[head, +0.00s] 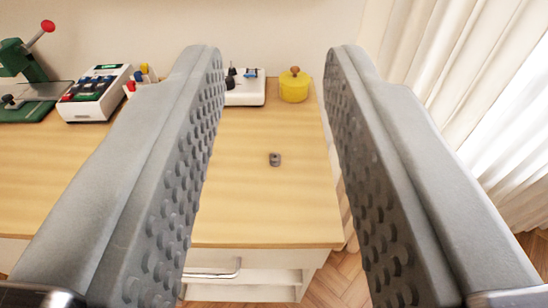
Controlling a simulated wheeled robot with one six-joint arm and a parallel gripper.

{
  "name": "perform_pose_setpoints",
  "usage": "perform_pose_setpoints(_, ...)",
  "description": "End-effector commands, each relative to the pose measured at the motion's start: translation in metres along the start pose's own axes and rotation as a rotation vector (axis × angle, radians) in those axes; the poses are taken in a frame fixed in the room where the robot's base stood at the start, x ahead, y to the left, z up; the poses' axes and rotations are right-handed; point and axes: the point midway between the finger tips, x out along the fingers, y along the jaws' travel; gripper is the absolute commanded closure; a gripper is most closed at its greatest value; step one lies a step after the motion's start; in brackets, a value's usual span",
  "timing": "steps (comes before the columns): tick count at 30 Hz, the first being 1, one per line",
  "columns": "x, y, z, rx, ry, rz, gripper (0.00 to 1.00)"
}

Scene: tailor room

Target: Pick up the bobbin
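A yellow pot with a wooden knob (294,88) and a white device (246,90) stand at the back. A white box with coloured parts (97,94) and a green press (28,75) are at left. A curtain (450,70) hangs at right. Bare tabletop surrounds the bobbin.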

Motion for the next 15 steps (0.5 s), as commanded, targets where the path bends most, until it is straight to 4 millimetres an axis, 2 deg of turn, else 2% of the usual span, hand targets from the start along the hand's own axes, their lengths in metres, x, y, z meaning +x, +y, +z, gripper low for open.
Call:
perform_pose_setpoints(6, 0.0, 0.0, 0.0, 0.0, 0.0, 0.0, 0.7)
perform_pose_setpoints(7, 0.0, 0.0, 0.0, 0.0, 0.0, 0.0, 0.68)
perform_pose_setpoints(9, 0.001, 0.0, 0.0, 0.001, -0.003, 0.0, 0.54)
perform_pose_setpoints(10, 0.002, 0.0, 0.0, 0.003, -0.008, 0.0, 0.54)
perform_pose_setpoints(15, 0.024, 0.0, 0.003, 0.036, -0.101, 0.002, 0.54)
